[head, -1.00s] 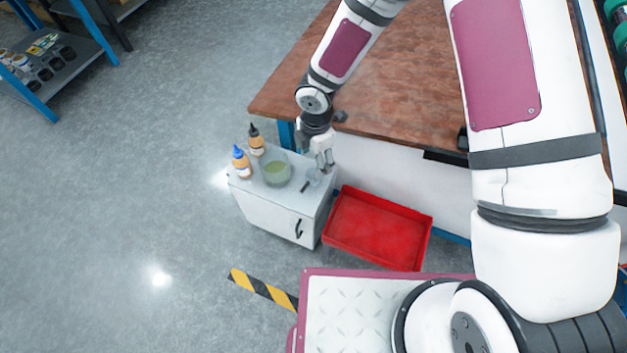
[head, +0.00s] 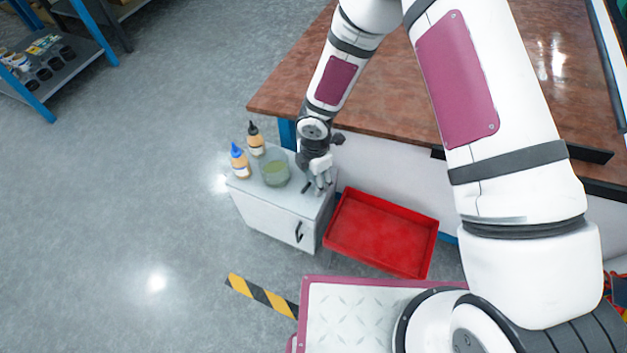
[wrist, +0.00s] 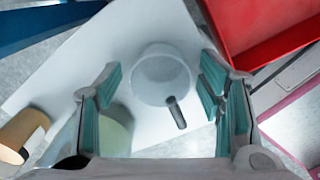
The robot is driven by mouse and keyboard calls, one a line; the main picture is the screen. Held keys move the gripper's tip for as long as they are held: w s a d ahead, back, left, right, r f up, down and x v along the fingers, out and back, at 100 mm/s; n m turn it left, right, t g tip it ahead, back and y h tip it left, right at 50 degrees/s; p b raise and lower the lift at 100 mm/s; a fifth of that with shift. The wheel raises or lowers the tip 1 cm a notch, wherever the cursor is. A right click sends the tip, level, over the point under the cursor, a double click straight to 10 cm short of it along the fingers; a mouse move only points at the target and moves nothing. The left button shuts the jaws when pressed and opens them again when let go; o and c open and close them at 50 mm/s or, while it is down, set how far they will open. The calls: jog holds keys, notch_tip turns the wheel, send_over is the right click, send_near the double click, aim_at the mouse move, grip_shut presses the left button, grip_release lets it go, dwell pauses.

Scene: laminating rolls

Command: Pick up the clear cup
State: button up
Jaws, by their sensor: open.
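The clear cup (wrist: 160,66) stands on the white cabinet top in the wrist view. It is a small see-through cup with a dark handle pointing toward the bottom of the picture. My gripper (wrist: 161,84) is open, with one teal-padded finger to the left of the cup and one to the right. There is a visible gap on both sides. In the head view my gripper (head: 318,187) is over the cabinet's right part and hides most of the cup; only the dark handle shows beside the fingers.
A larger clear container with greenish content (head: 275,170) stands left of my gripper on the white cabinet (head: 265,204). A red tray (head: 380,235) lies to the right, below the brown table (head: 400,115).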

jog(key=c, duration=1.3)
jog(key=shift+o, duration=0.2)
jog(key=shift+r, duration=0.15)
